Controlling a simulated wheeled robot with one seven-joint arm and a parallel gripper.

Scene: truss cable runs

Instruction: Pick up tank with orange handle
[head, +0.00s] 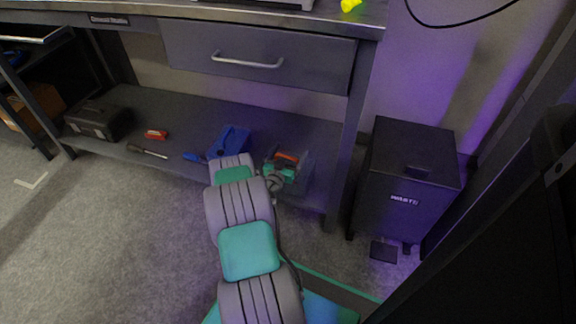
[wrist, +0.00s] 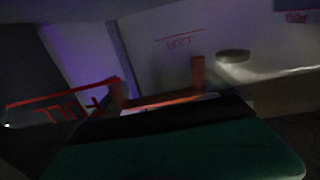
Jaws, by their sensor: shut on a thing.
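The tank (head: 305,170) is a pale, see-through box at the right end of the bench's lower shelf, mostly behind my gripper (head: 284,167) in the head view. Its orange handle (head: 288,156) shows at the gripper. In the dark wrist view, the tank's pale wall (wrist: 150,58) carries red level marks and lettering. The orange handle (wrist: 168,103) lies across between the fingers of my gripper (wrist: 158,88), which is shut on it. The teal gripper body hides the lower part of that view. I cannot tell whether the tank rests on the shelf.
The lower shelf (head: 175,107) also holds a blue case (head: 230,141), a black toolbox (head: 100,121), a red tool (head: 155,134) and a screwdriver (head: 148,151). A bench leg (head: 347,150) and a black cabinet (head: 405,185) stand right of the tank.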

